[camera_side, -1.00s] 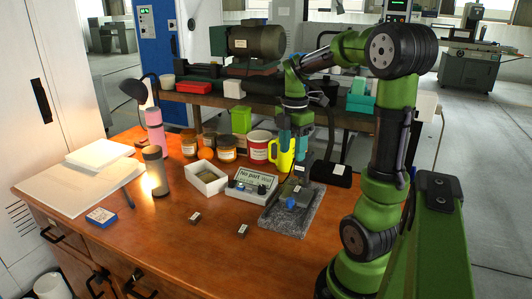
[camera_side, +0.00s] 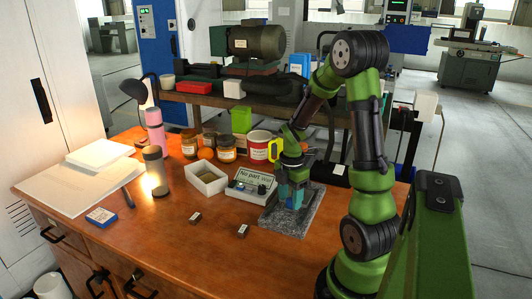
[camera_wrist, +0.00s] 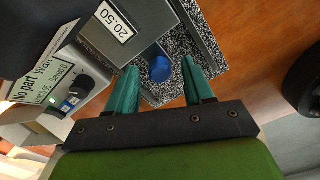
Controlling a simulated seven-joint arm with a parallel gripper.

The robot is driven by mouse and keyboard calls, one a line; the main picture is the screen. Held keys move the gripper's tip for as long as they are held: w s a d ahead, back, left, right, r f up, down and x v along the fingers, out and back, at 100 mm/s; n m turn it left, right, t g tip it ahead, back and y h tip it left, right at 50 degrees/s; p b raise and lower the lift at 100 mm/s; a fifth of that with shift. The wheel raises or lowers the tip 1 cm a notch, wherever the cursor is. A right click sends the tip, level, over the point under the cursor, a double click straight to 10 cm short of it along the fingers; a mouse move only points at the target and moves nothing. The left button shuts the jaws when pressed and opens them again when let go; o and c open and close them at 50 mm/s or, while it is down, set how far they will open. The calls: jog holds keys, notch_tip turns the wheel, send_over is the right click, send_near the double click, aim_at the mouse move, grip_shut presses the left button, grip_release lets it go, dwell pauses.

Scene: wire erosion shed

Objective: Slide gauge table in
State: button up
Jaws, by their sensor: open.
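The gauge stands on a speckled granite base (camera_side: 272,222) near the front right of the bench. In the wrist view its grey metal table (camera_wrist: 139,62) carries a blue knob (camera_wrist: 161,70), and a "20.50" label (camera_wrist: 116,22) sits on the part behind. My gripper (camera_side: 291,202) points down over the granite base. In the wrist view its teal fingers (camera_wrist: 160,64) are apart, one on each side of the blue knob. I cannot tell whether they touch it. In the side view the fingers hide most of the table and knob.
A readout box (camera_side: 250,185) showing "No part" text stands just left of the gauge. A white tray (camera_side: 206,178), jars (camera_side: 227,149) and a yellow mug (camera_side: 276,150) stand behind. Two small dark blocks (camera_side: 243,231) lie in front. The front of the bench is mostly clear.

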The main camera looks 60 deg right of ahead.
grip_shut()
dwell(0.3)
jog(key=shift+d, duration=0.1)
jog(key=shift+d, duration=1.45)
grip_release()
jog(key=shift+a, duration=0.1)
notch_tip(320, 180, up, 17)
